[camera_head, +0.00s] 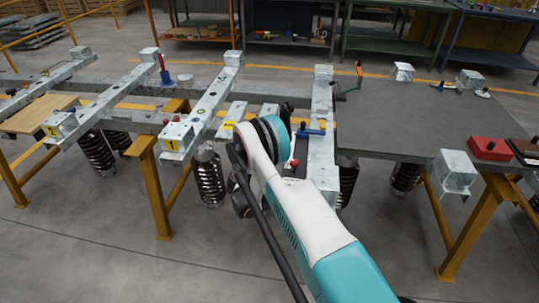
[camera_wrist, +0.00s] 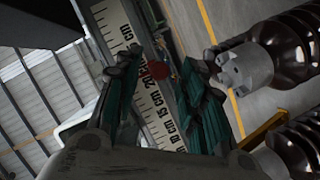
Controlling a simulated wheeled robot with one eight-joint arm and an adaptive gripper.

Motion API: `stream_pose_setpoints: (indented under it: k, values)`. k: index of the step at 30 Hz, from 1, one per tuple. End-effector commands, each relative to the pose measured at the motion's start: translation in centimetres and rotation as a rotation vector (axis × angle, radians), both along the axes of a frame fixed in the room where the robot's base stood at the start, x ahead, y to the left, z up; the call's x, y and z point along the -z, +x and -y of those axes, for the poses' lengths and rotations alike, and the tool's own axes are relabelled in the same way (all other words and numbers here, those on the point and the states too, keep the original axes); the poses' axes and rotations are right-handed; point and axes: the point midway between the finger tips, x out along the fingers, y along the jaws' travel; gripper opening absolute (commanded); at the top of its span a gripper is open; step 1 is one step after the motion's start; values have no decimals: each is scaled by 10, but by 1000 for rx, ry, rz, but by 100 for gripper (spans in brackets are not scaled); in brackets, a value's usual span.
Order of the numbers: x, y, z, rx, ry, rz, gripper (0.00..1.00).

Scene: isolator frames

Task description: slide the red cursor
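In the wrist view, a white scale (camera_wrist: 155,112) marked in cm runs diagonally between the two fingers of my gripper (camera_wrist: 170,62). The fingers are dark green and spread apart, with nothing held between them. A small dark red piece (camera_wrist: 187,79), which may be the cursor, shows beside the scale, close to the right finger. Whether the finger touches it I cannot tell. In the head view, a small red knob (camera_head: 294,163) shows just right of my wrist, by a grey metal beam (camera_head: 322,120). My arm hides the fingers and the scale there.
A dark grey tabletop (camera_head: 390,120) with a red block (camera_head: 490,149) lies to the right. Galvanised beams (camera_head: 205,105) on yellow trestles (camera_head: 156,185) stand to the left. Ribbed brown insulators (camera_head: 208,178) hang below; one (camera_wrist: 295,42) is close right of the fingers.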

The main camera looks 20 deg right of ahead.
Motion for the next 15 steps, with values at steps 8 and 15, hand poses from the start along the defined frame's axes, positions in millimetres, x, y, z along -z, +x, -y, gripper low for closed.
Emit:
stream_pose_setpoints:
  k: [8, 15]
  values:
    - [-13, -33, -45, -4, 0, 1, 37]
    - [-21, -53, -72, -2, 0, -1, 37]
